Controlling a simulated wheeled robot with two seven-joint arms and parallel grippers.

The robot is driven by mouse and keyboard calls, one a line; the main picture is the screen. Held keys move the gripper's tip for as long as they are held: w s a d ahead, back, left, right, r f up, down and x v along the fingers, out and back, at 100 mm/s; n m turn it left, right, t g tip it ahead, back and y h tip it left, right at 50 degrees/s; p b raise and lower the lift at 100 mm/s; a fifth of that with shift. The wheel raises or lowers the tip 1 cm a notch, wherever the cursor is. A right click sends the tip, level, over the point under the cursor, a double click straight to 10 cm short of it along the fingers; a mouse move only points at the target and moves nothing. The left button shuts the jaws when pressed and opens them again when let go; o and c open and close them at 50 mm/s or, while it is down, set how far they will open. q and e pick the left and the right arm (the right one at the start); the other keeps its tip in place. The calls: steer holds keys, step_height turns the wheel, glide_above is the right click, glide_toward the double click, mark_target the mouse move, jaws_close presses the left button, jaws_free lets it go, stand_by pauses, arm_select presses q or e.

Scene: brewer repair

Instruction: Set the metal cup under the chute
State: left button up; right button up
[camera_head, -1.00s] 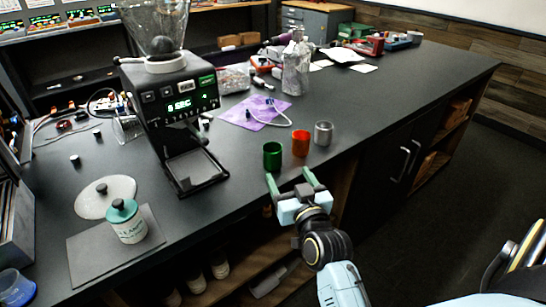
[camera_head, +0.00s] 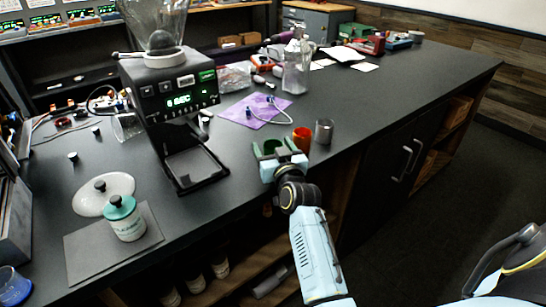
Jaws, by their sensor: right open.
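The metal cup (camera_head: 323,131) stands upright on the dark counter, at the right end of a row of cups. The red-orange cup (camera_head: 301,138) stands just left of it, partly covered by my gripper. My right gripper (camera_head: 276,150) is open at the counter's front edge, with its fingers on either side of the green cup (camera_head: 271,147); I cannot tell whether they touch it. The black grinder (camera_head: 170,88) with a lit display stands to the left, its tray (camera_head: 190,166) empty. Its chute is not clearly visible. My left gripper is not in view.
A purple cloth (camera_head: 254,111) with a white cable lies behind the cups. A clear jug (camera_head: 297,66) stands farther back. The counter right of the metal cup is clear.

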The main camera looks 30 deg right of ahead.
steer(key=shift+w, duration=0.15)
steer(key=c, duration=1.1)
steer(key=shift+c, duration=0.3)
